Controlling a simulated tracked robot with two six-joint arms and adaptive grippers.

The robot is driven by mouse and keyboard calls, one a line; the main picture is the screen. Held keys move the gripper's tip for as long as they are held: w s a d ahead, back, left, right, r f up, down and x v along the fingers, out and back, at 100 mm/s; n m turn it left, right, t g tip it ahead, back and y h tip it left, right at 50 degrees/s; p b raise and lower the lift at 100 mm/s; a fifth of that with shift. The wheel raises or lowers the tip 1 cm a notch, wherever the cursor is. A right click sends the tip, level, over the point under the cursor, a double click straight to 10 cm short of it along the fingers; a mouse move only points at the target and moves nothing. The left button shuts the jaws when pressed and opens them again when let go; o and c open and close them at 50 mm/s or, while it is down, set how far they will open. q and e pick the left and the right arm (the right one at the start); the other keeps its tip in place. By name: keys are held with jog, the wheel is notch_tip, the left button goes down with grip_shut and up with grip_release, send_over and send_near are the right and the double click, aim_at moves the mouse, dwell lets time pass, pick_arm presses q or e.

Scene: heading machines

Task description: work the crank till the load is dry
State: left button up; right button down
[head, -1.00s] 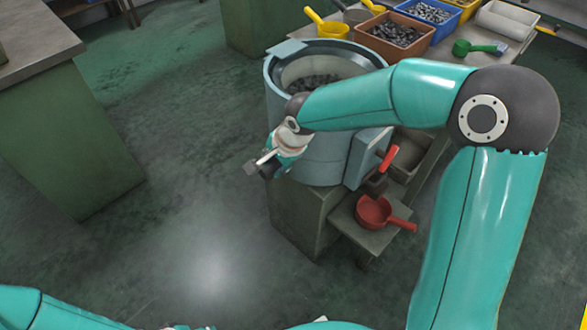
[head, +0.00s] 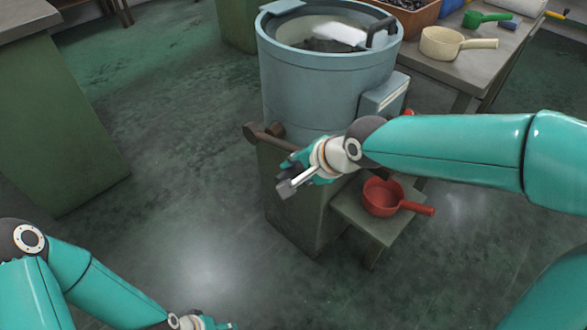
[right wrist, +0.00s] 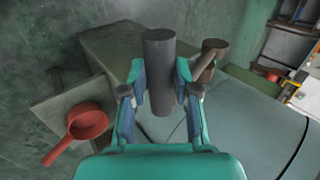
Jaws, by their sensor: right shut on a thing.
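The blue-grey drum machine (head: 308,85) stands on a dark green base, its open top showing the load (head: 325,45), dark and unclear in shape. My right gripper (head: 297,177) is at the front of the drum's base, below the brown crank parts (head: 265,131). In the right wrist view, my right gripper (right wrist: 160,95) is shut on a dark upright cylinder, the crank grip (right wrist: 158,70); a second brown post (right wrist: 212,55) stands to its right. My left gripper (head: 203,322) is at the bottom edge, partly cut off; its fingers do not show clearly.
A red scoop (head: 385,197) lies on a low shelf right of my right gripper; it also shows in the right wrist view (right wrist: 87,124). A green cabinet (head: 55,120) stands left. Floor between is clear.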

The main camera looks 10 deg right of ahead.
jog(key=shift+s+d+f, duration=0.1)
jog(key=shift+d+f, duration=0.15)
jog(key=shift+f, duration=0.05)
jog(key=c, duration=0.8)
grip_release()
jog(key=shift+s, duration=0.1)
jog(key=shift+c, duration=0.2)
jog(key=shift+r, duration=0.15)
jog(key=shift+s+r, duration=0.15)
jog(key=shift+r, duration=0.05)
jog(key=v, duration=1.1)
jog(key=shift+s+d, duration=0.1)
jog(key=shift+s, duration=0.05)
